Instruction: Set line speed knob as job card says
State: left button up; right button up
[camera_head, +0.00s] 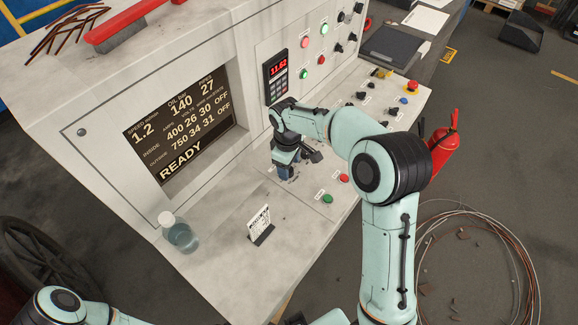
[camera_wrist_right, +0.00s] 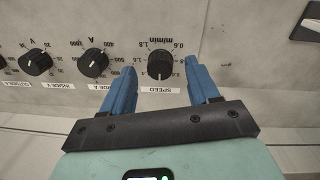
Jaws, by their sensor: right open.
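The line speed knob (camera_wrist_right: 160,63) is black and round, with a "m/min" scale around it and a SPEED label (camera_wrist_right: 162,90) under it in the right wrist view. A pale line shows on the knob's lower half. My right gripper (camera_wrist_right: 161,70) is open, its blue fingers on either side of the knob, with gaps; I cannot tell whether they reach its depth. In the head view the right gripper (camera_head: 286,172) is over the console and hides the knob. The screen (camera_head: 183,122) reads speed 1.2 and READY. A small job card (camera_head: 259,222) stands on the desk, its text too small to read. My left gripper is out of view.
Other black knobs, including the INSIDE A knob (camera_wrist_right: 93,63) and INSIDE V knob (camera_wrist_right: 35,63), sit left of the speed knob. A clear bottle (camera_head: 179,233) stands on the desk. Green button (camera_head: 327,198) and red button (camera_head: 344,178) lie near the arm.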

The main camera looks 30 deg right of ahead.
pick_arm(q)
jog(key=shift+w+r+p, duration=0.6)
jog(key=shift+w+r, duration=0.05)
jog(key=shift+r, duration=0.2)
pick_arm(e)
notch_tip(320, 180, up, 12)
jog(key=shift+s+a+f, duration=0.2)
jog(key=shift+a, duration=0.05)
